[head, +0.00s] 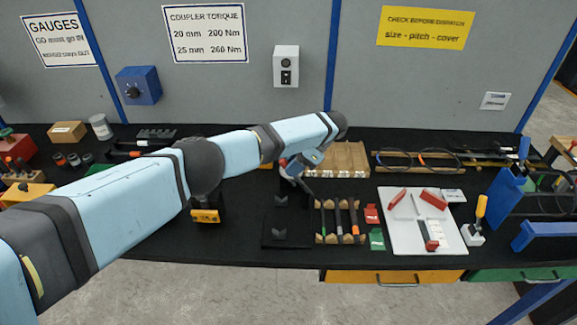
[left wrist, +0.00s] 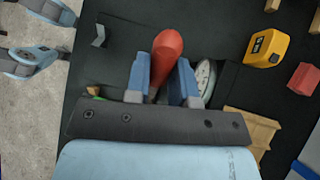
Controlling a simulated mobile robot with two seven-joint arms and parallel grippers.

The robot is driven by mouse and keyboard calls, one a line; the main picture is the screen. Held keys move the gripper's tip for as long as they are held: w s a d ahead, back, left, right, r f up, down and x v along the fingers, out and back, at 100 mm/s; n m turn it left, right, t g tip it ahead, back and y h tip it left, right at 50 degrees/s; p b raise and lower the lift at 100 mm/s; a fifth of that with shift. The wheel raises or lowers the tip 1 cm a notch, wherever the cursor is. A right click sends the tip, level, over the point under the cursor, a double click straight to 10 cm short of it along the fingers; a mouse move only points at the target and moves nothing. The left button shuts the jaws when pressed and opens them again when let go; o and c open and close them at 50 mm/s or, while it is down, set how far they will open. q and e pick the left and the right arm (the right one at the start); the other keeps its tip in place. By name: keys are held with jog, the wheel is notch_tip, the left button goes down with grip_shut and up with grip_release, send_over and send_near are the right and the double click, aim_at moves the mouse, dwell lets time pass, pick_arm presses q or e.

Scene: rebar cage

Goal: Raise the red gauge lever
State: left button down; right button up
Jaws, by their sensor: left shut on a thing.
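The red gauge lever (left wrist: 166,50) shows in the left wrist view as a rounded red handle between my left gripper's two blue-grey fingers. My left gripper (left wrist: 162,76) is shut on it. The round white gauge dial (left wrist: 206,76) sits just right of the fingers, partly covered by the gripper. In the head view my left gripper (head: 292,172) is small, beyond the bent arm, over the middle of the bench. The lever's lower end is hidden by the gripper. My right gripper is in neither view.
A yellow device (head: 206,215) stands left of the gripper on the black bench (head: 240,245). Right of it are a rack of dark bars (head: 339,222), a white tray with red pieces (head: 400,240) and blue stands (head: 506,192). A wooden box (head: 347,158) lies behind.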

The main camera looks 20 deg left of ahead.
pick_arm(q)
jog(key=shift+w+d+r+y, duration=0.1)
jog(key=shift+w+d+y, duration=0.05)
jog(key=shift+d+y, duration=0.4)
jog(key=c, duration=1)
grip_release()
jog(key=shift+d, duration=0.1)
jog(key=shift+o, duration=0.2)
jog(key=shift+r+p, duration=0.1)
jog(key=shift+p, duration=0.25)
